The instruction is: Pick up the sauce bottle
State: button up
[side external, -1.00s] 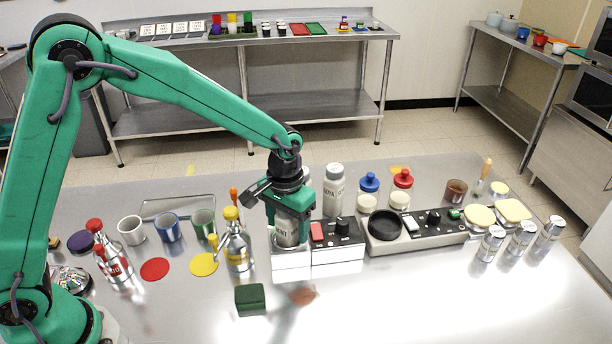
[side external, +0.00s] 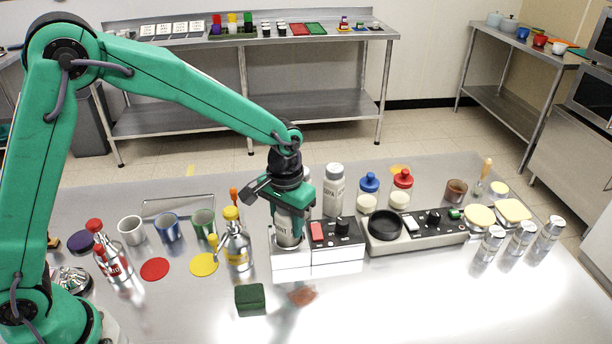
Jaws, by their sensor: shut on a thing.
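My gripper (side external: 291,208) points down and is shut on the upper part of a pale grey-white labelled bottle (side external: 288,231), which looks like the sauce bottle. The bottle is upright, over the left part of a white-fronted unit (side external: 290,265). I cannot tell whether its base is clear of the unit. Its top is hidden by the jaws. A similar pale bottle (side external: 334,192) marked like "SOYA" stands just behind and to the right.
A yellow-topped pump bottle (side external: 237,252) stands close on the left. A switch box (side external: 337,234) adjoins the unit on the right, then a dark round dish (side external: 385,226). A green block (side external: 250,297) lies in front. The front right tabletop is clear.

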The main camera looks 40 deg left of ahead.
jog(key=shift+r, duration=0.5)
notch_tip(320, 180, up, 2)
jog(key=shift+r, duration=0.25)
jog(key=s+d+r, duration=0.6)
jog(key=s+d, duration=0.1)
jog(key=s, duration=0.2)
jog(key=shift+d+r, duration=0.35)
jog(key=shift+r, duration=0.05)
jog(key=shift+w, duration=0.1)
jog(key=w+a+n, duration=0.2)
jog(key=a+n, duration=0.1)
jog(key=w+a+n, duration=0.5)
jog(key=n, duration=0.1)
jog(key=shift+w+a+f, duration=0.15)
jog(key=shift+w+a, duration=0.2)
jog(key=shift+a, duration=0.05)
jog(key=shift+w+a+f, duration=0.1)
jog(key=w+a+f, duration=0.6)
jog(key=a, duration=0.3)
jog(key=shift+w+a+f, duration=0.15)
jog(key=shift+w+f, duration=0.1)
jog(key=shift+f, duration=0.15)
